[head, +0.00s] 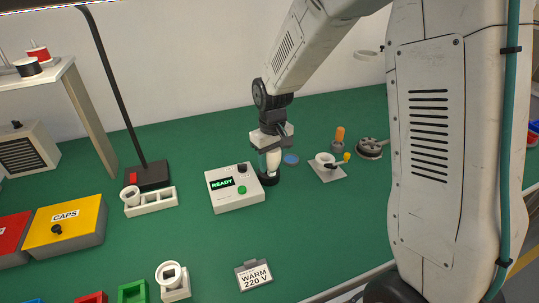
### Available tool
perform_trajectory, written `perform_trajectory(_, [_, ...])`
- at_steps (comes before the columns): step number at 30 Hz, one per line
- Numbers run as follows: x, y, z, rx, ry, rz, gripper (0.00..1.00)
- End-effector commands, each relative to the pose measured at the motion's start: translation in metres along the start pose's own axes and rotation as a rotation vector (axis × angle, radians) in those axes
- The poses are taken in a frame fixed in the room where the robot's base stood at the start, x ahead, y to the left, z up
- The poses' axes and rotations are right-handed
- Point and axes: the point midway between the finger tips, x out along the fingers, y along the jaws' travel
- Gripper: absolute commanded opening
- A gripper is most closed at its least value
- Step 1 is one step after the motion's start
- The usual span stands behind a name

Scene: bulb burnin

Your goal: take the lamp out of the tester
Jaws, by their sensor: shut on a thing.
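The tester (235,199) is a pale box with a lit display reading READY, a green button and a black part at its back edge. A round black base (268,179) stands at its right back corner. My gripper (270,153) points down over this base, shut on a white lamp (273,163). The lamp is upright, and my fingers hide part of it. Its lower end meets the black base in the picture; I cannot tell whether it is seated in it or just above.
Right of my gripper are a blue disc (291,159), a grey plate (328,173) with a white cup and an orange-handled piece (340,136). A white holder (159,200) and a black lamp stand (148,176) are left. A WARM 220 V sign (254,276) lies in front.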

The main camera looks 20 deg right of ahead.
Motion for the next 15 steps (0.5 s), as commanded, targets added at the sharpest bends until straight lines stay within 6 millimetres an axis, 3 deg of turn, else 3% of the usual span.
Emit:
perform_trajectory(9, [-0.008,-0.031,0.073,-0.002,0.001,0.0,0.21])
perform_trajectory(15, [-0.011,-0.042,0.102,0.0,0.001,0.0,0.21])
